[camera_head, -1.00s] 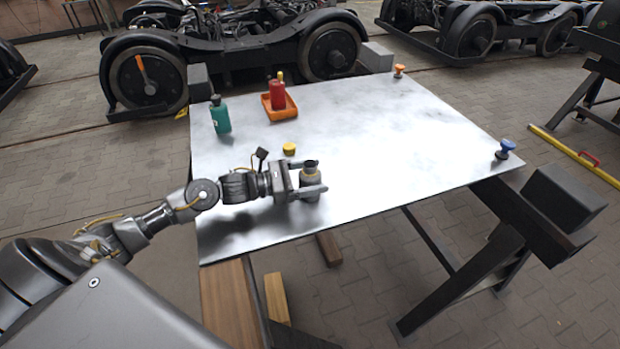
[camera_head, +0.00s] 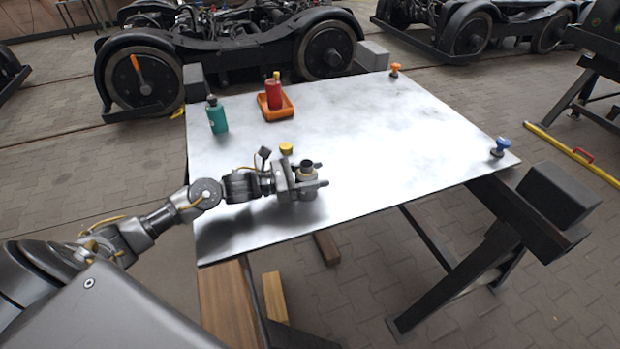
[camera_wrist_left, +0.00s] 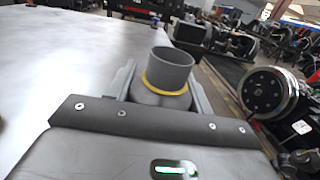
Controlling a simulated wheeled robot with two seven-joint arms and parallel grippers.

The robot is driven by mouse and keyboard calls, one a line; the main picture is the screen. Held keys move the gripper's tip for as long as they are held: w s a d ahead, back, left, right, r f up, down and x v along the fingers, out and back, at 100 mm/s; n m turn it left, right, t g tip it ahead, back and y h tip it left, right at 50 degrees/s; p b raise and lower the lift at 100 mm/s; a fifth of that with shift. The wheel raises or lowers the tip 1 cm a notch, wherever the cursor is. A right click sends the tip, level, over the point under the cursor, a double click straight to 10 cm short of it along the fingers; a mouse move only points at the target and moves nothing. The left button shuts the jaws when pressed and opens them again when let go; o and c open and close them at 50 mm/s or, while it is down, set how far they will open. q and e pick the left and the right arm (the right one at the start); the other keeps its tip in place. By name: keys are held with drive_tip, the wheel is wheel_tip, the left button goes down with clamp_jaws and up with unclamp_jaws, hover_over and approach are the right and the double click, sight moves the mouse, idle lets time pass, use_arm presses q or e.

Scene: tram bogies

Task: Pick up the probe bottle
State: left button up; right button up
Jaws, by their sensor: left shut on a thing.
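The probe bottle, a grey bottle with a dark round mouth and a yellow ring at its neck (camera_head: 307,168), is upright near the front left of the metal table. My left gripper (camera_head: 314,187) is shut on it, with the fingers on either side of its body. In the left wrist view the bottle's wide grey neck and yellow ring (camera_wrist_left: 168,75) rise between the fingers. Its lower body is hidden by the gripper, and I cannot tell whether its base touches the table. My right gripper is not in view.
On the metal table (camera_head: 390,140) stand a green bottle (camera_head: 217,115), a red bottle (camera_head: 273,94) in an orange tray (camera_head: 289,107), a yellow cap (camera_head: 286,148), an orange knob (camera_head: 395,69) and a blue knob (camera_head: 501,147).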

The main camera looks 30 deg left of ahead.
sight(307, 162)
use_arm(q)
drive_tip(key=shift+r, duration=0.15)
drive_tip(key=shift+r, duration=0.2)
drive_tip(key=r, duration=0.1)
drive_tip(key=a+r+b, duration=0.1)
drive_tip(key=r, duration=0.2)
drive_tip(key=shift+s+a+r, duration=0.15)
drive_tip(key=shift+s+a, duration=0.15)
drive_tip(key=shift+s, duration=0.05)
drive_tip(key=s+a+r+b, duration=0.3)
drive_tip(key=s+a+r, duration=0.2)
drive_tip(key=a+r, duration=0.3)
drive_tip(key=a, duration=0.3)
drive_tip(key=shift+s, duration=0.15)
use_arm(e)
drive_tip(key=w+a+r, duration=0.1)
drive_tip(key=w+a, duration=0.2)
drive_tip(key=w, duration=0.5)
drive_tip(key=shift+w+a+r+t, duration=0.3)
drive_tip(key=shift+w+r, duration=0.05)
